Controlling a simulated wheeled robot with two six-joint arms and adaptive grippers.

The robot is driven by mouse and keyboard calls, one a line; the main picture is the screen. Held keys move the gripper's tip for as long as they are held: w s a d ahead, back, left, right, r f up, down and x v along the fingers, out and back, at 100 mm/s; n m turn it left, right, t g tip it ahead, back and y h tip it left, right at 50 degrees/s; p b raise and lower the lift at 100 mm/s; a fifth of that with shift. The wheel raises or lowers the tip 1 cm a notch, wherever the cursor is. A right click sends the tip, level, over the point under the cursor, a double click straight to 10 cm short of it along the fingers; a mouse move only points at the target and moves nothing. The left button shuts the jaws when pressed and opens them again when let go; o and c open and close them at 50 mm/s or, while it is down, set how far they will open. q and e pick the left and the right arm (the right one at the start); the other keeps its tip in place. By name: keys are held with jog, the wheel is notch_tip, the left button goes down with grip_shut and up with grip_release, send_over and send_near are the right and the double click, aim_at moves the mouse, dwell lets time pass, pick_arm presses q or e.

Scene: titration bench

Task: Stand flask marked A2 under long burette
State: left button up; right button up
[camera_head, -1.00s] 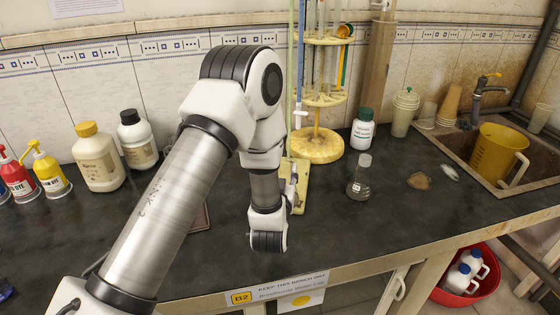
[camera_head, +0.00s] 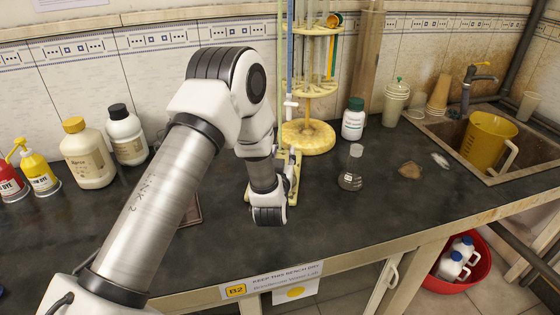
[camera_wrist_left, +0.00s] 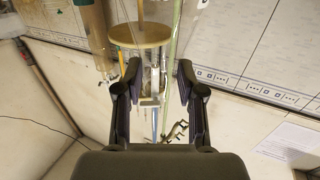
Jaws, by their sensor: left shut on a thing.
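My left gripper (camera_wrist_left: 158,72) has its fingers on both sides of a clear, glassy thing (camera_wrist_left: 152,84), probably a flask, that is hard to see against the background. In the head view my own wrist hides the fingers and what they hold. The burette stand's pale yellow base (camera_head: 292,181) shows just behind my wrist, with a tall green-tinted tube (camera_head: 282,70) and a bluish one beside it. My right gripper is out of view.
A round yellow rack (camera_head: 307,138) with upright tubes stands behind the stand. A green-capped white bottle (camera_head: 353,122), cups and a sink with a yellow jug (camera_head: 487,142) are to the right. Large bottles (camera_head: 88,155) stand at left. The front right bench is clear.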

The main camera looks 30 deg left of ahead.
pick_arm(q)
jog(key=b+x, duration=0.1)
jog(key=x, duration=0.7)
jog(key=shift+w+d+b, duration=0.2)
jog(key=shift+w+b, duration=0.15)
jog(key=shift+w, duration=0.1)
jog(key=shift+f+b, duration=0.55)
dwell(0.6)
jog(key=o, duration=0.9)
jog(key=shift+c, duration=0.4)
jog(key=shift+s, duration=0.15)
